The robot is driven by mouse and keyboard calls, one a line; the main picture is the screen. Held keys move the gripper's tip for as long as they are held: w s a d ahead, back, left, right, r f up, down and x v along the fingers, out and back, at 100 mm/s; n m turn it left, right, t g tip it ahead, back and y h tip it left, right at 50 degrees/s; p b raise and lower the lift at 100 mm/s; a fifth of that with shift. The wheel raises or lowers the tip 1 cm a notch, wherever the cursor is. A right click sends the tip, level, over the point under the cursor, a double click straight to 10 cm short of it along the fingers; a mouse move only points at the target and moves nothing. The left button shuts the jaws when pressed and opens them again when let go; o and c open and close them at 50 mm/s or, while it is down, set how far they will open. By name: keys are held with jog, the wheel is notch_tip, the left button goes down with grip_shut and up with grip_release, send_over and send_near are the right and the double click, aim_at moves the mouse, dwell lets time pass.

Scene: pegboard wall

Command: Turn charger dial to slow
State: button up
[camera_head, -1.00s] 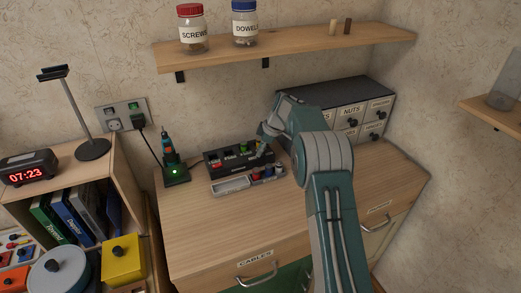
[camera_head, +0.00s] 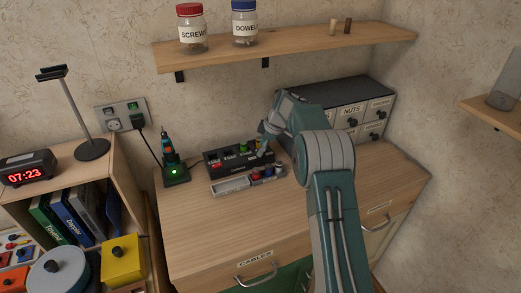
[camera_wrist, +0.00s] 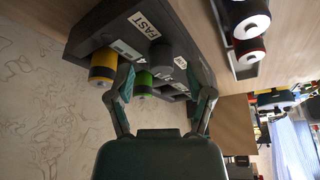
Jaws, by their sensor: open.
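In the wrist view the charger (camera_wrist: 98,22) fills the upper middle, with a "FAST" label (camera_wrist: 143,21). A dark grey cylindrical knob, the dial (camera_wrist: 160,54), stands beside that label; which setting it points to cannot be told. A yellow cell (camera_wrist: 103,66) and a green cell (camera_wrist: 144,80) sit nearby. My gripper (camera_wrist: 160,84) is open, its fingers spread either side of the dial's line. Contact cannot be told. In the head view my gripper (camera_head: 264,148) is at the charger's right end, partly hidden.
A grey tray (camera_head: 231,185) with coloured cells lies in front of the charger. A drawer unit (camera_head: 345,95) stands behind my arm. The front of the cabinet top (camera_head: 220,225) is clear.

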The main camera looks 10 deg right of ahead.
jog(key=v, duration=1.1)
jog(key=a+f+m+t+h, duration=0.1)
jog(key=f+m, duration=0.2)
jog(key=w+a+f+m+t, duration=0.1)
jog(key=a+f+m, duration=0.1)
jog(key=f+m, duration=0.1)
jog(key=a+f+m+t+h, duration=0.1)
jog(key=f+m, duration=0.3)
jog(key=f, duration=0.1)
jog(key=shift+w+a+h, duration=0.15)
jog(key=shift+a+h, duration=0.05)
jog(key=shift+h, duration=0.1)
jog(key=shift+c, duration=0.4)
grip_shut()
